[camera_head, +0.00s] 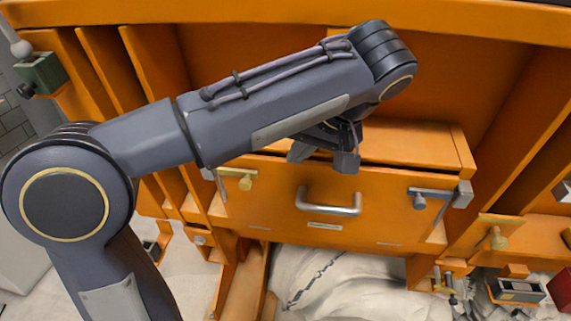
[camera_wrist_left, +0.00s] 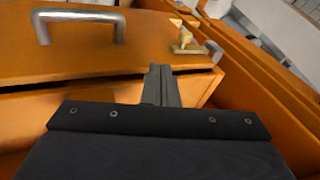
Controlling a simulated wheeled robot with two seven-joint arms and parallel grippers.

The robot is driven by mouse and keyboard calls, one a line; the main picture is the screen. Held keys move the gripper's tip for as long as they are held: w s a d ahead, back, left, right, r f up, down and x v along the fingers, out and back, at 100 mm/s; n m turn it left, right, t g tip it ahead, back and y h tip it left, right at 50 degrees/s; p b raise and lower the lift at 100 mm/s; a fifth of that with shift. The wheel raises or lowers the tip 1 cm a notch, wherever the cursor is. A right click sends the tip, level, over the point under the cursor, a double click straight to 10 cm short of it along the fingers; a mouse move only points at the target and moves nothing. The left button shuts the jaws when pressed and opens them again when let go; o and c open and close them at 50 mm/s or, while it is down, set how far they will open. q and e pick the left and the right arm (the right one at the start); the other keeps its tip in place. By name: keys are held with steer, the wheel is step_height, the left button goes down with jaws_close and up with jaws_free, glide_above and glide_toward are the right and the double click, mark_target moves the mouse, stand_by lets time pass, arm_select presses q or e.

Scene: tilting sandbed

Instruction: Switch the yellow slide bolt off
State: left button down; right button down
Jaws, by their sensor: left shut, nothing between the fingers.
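A yellow slide bolt (camera_head: 240,179) with a small round knob is mounted at the upper left of the orange drawer front. It also shows in the left wrist view (camera_wrist_left: 187,42), beyond the fingertips, with a grey metal piece beside it. A second brass-yellow knob (camera_head: 497,238) sits on a plate at the lower right. My left gripper (camera_head: 346,160) is shut and empty, in front of the drawer's top edge, right of the yellow bolt and apart from it. Its closed fingers (camera_wrist_left: 161,80) show in the left wrist view. My right gripper is not in view.
The drawer (camera_head: 270,205) has a silver handle (camera_head: 330,205) at its middle and a grey slide bolt (camera_head: 421,199) at its right. A green block (camera_head: 42,74) is at the far left. Pale sand (camera_head: 345,285) lies below. Orange panels surround the drawer.

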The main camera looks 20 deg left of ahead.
arm_select(q)
steer(key=x, duration=1)
steer(key=shift+w+r, duration=0.1)
steer(key=a, duration=0.2)
steer(key=s+a+f, duration=0.1)
steer(key=shift+s+a, duration=0.1)
steer(key=shift+a, duration=0.1)
steer(key=shift+a, duration=0.1)
